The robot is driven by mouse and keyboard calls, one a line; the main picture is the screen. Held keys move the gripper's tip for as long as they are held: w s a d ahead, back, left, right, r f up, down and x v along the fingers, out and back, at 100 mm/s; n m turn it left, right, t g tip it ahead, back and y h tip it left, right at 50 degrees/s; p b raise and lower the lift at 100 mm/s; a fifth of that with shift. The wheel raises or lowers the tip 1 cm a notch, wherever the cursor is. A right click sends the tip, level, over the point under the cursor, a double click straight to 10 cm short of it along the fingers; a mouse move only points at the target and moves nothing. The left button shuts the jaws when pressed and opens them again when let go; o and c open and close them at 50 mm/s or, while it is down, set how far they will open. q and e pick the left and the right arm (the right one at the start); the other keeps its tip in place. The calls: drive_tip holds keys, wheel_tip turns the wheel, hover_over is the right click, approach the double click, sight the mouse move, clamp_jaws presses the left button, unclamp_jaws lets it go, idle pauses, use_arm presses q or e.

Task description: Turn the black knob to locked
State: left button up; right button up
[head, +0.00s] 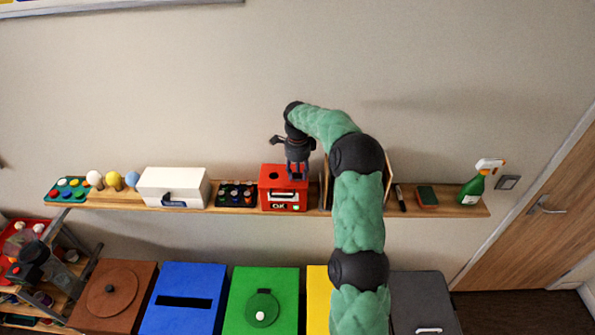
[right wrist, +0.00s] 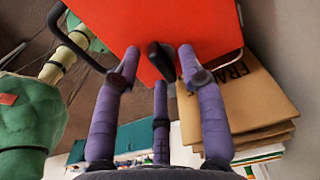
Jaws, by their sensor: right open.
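The red box (head: 270,187) stands on the wall shelf, with a round dark hole in its top and an "OK" mark on its front. My right gripper (head: 297,172) points down at the right part of its top, and its fingers hide the knob in the head view. In the right wrist view the black knob (right wrist: 160,60) stands out from the red box's face (right wrist: 135,20). The purple fingers of the right gripper (right wrist: 158,72) are spread apart on either side of the knob, with the third finger below it. I cannot tell whether any finger touches it. My left gripper is not in view.
A dark tray (head: 237,194) and a white box (head: 172,187) stand left of the red box on the narrow shelf (head: 300,211). Cardboard (right wrist: 255,95) is close at the right in the wrist view. A green spray bottle (head: 473,188) stands at the shelf's right end. Coloured bins are below.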

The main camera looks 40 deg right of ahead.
clamp_jaws()
drive_tip(key=shift+n, duration=0.3)
drive_tip(key=shift+n+b, duration=0.5)
drive_tip(key=shift+n, duration=0.5)
drive_tip(key=n, duration=0.2)
drive_tip(key=shift+d+n+b, duration=0.1)
drive_tip(key=shift+n+b, duration=0.2)
drive_tip(key=n, duration=0.6)
drive_tip(key=shift+d, duration=0.1)
drive_tip(key=n, duration=0.6)
drive_tip(key=shift+d+r+n, duration=0.1)
drive_tip(key=shift+n, duration=0.2)
